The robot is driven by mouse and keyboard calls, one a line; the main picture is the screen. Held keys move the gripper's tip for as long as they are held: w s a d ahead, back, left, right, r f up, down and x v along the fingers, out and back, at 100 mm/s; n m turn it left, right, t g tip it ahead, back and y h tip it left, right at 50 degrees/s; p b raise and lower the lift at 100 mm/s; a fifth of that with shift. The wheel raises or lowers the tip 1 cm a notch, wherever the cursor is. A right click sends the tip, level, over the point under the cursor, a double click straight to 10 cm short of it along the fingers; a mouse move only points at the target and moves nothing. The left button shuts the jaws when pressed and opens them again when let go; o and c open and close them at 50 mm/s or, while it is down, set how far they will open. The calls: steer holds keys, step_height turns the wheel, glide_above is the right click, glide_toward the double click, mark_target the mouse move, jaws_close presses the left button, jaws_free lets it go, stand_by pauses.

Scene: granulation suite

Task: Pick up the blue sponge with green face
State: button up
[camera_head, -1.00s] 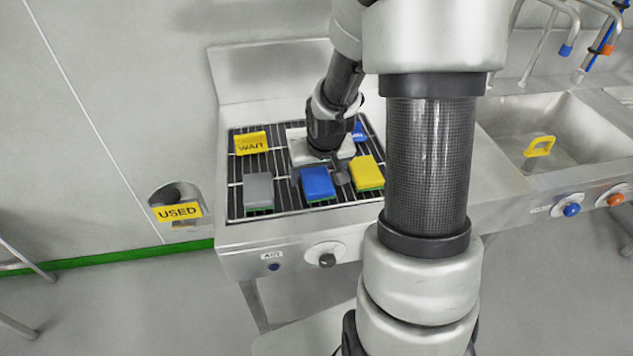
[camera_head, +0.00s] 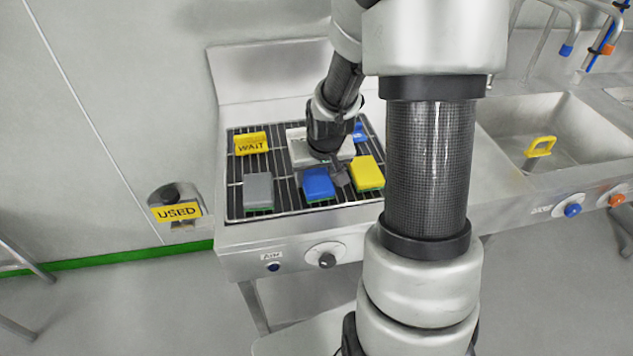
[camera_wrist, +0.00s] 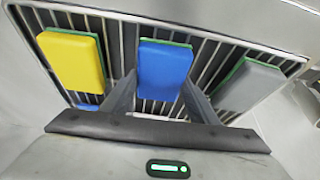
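The blue sponge (camera_head: 318,183) with a green face lies blue side up on the dark slatted rack, its green showing only along an edge. In the wrist view the blue sponge (camera_wrist: 164,62) is ahead of my gripper (camera_wrist: 158,88), in line with the gap between the fingers. My gripper (camera_head: 334,170) is open and empty, with one finger toward each side of the sponge's near end. I cannot tell the height of the fingertips over the rack.
A yellow WAIT sign (camera_head: 251,143) and a white tray (camera_head: 300,152) are behind. A sink (camera_head: 560,140) is at right, and a USED sign (camera_head: 177,212) at left.

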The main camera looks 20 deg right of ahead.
mark_target(316, 178)
steer(key=shift+r, duration=0.1)
steer(key=shift+r+p, duration=0.35)
steer(key=shift+p, duration=0.1)
step_height(316, 178, up, 10)
steer(key=p, duration=0.1)
steer(key=shift+f, duration=0.2)
steer(key=o, duration=0.5)
steer(key=shift+c, duration=0.2)
steer(key=c, duration=0.4)
